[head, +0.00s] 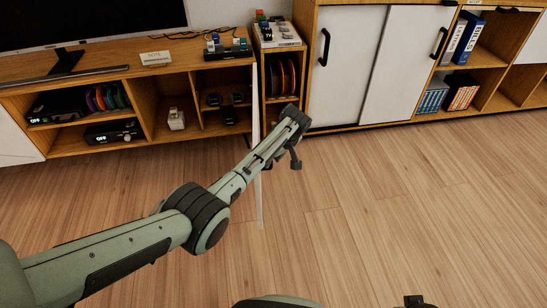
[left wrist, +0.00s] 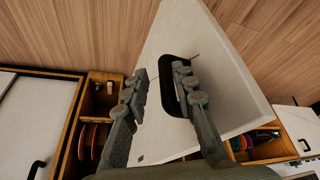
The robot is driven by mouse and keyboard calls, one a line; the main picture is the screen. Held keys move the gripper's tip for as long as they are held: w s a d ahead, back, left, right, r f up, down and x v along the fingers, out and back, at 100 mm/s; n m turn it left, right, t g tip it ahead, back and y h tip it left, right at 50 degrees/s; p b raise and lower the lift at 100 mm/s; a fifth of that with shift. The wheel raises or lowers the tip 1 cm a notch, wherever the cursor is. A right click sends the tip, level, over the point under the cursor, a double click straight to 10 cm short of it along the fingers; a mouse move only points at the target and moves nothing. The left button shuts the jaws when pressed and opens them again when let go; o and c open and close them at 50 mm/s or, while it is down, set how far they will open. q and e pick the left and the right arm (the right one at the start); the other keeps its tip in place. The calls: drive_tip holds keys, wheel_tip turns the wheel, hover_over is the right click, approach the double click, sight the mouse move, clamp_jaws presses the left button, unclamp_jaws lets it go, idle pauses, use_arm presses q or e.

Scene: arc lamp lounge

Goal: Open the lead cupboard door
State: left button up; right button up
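The white cupboard door (head: 260,205) stands swung out from the low wooden cabinet, nearly edge-on in the head view. In the left wrist view its broad white face (left wrist: 163,45) fills the middle, with a black loop handle (left wrist: 170,71) on it. My left gripper (head: 294,150) is on the right side of the door in the head view. In the left wrist view its fingers (left wrist: 163,92) are apart, the right one overlapping the handle; I cannot tell whether it touches. Only a dark piece, perhaps my right gripper (head: 415,301), shows at the bottom edge.
A narrow compartment with colored discs (head: 281,77) is right of the door. Open shelves (head: 188,107) with small devices are left of it. A cabinet with white sliding doors (head: 352,70) stands right. A television (head: 90,15) stands above. The wooden floor (head: 390,200) is clear.

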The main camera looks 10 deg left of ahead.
use_arm(q)
drive_tip(key=v, duration=1.2)
drive_tip(key=shift+s+f, duration=0.1)
drive_tip(key=shift+s, duration=0.05)
